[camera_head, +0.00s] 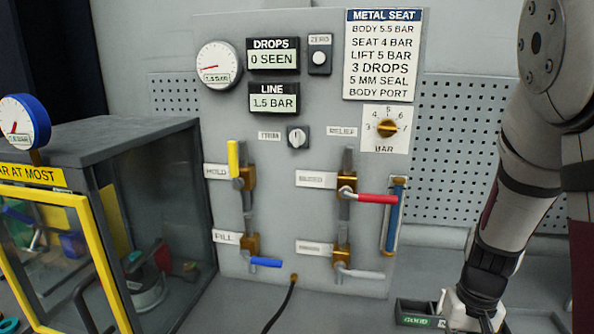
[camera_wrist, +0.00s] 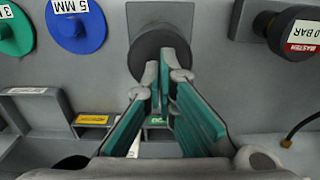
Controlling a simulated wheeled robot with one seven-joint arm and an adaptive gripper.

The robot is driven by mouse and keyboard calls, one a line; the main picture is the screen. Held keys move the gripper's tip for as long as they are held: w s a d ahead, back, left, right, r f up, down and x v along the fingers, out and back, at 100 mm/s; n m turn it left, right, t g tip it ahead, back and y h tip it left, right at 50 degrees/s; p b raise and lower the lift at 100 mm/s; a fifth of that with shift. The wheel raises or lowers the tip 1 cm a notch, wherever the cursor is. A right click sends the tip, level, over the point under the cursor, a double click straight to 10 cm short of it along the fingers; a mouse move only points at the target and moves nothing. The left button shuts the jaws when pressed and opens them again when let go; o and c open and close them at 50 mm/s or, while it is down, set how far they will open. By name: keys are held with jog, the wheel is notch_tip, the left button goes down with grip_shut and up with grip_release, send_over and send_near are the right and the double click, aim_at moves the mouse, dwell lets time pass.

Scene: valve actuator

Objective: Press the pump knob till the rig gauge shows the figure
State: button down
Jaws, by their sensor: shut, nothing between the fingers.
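A black round knob (camera_wrist: 160,48) on a grey square plate is in the wrist view, likely the pump knob; it carries no readable label. My gripper (camera_wrist: 165,68) is shut, its teal-padded fingertips in front of the knob's face; I cannot tell if they touch it. In the head view my arm comes down at the right and the fingers are not clear. The panel gauge (camera_head: 219,65) at upper left has a red needle pointing left over a small plate reading about 1.5 bar. The LINE display (camera_head: 273,98) reads 1.5 BAR.
The panel has valves with yellow, red (camera_head: 377,198) and blue handles. A glass-doored cabinet (camera_head: 130,160) stands at left. Below my arm lies a GOOD tray (camera_head: 414,306). The wrist view shows a MASTER gauge (camera_wrist: 296,30) and green and blue discs (camera_wrist: 77,25).

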jog(key=shift+f+b, duration=0.8)
jog(key=shift+f, duration=0.85)
jog(key=shift+f+b, duration=1.25)
jog(key=shift+f, duration=0.15)
jog(key=shift+r+p, duration=2.65)
jog(key=shift+r, duration=0.85)
jog(key=shift+f, duration=0.15)
jog(key=shift+f+b, duration=0.55)
jog(key=shift+f, duration=0.15)
